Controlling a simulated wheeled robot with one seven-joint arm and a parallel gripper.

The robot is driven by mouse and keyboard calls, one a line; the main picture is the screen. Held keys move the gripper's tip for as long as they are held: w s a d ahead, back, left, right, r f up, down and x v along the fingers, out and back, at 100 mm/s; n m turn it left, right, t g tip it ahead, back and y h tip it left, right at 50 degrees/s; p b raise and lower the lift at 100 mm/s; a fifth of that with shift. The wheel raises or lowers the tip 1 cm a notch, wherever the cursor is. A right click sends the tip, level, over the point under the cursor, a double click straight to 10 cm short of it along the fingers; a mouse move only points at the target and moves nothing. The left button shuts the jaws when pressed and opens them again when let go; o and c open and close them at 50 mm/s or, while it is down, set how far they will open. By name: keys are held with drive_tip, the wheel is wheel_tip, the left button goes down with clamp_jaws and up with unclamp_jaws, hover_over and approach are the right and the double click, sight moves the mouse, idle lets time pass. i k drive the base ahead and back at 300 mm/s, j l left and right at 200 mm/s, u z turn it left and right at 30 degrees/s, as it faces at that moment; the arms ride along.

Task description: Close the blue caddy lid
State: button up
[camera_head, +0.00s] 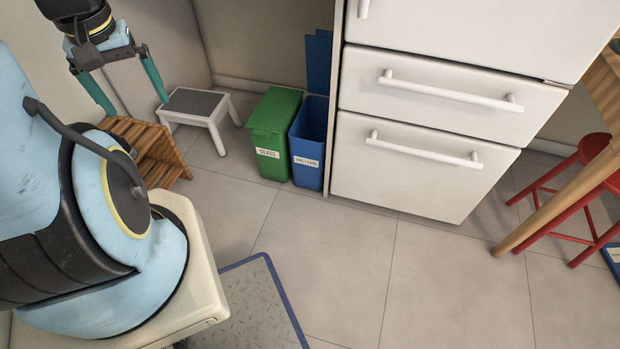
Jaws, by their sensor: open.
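The blue caddy (307,146) stands on the floor between the green caddy and the white drawer unit, with a white label on its front. Its blue lid (319,62) stands up at the back, raised, and the top of the caddy is open. My gripper (134,106) is at the upper left with its two teal fingers spread apart and nothing visible between them. It is well to the left of the blue caddy, and appears above the wooden crate in the picture.
The green caddy (273,134), lid shut, touches or nearly touches the blue one's left side. A grey-topped white stool (196,104) and a wooden slatted crate (150,150) are further left. White drawers (420,155) flank the right. The tiled floor (340,240) in front is clear.

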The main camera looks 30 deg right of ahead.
sight(319, 46)
drive_tip(key=z, duration=1.35)
drive_tip(key=i+u, duration=0.2)
drive_tip(key=u, duration=0.25)
drive_tip(key=i+u, duration=0.2)
drive_tip(key=u, duration=0.25)
drive_tip(key=i+l+u, duration=0.2)
drive_tip(key=u, duration=0.25)
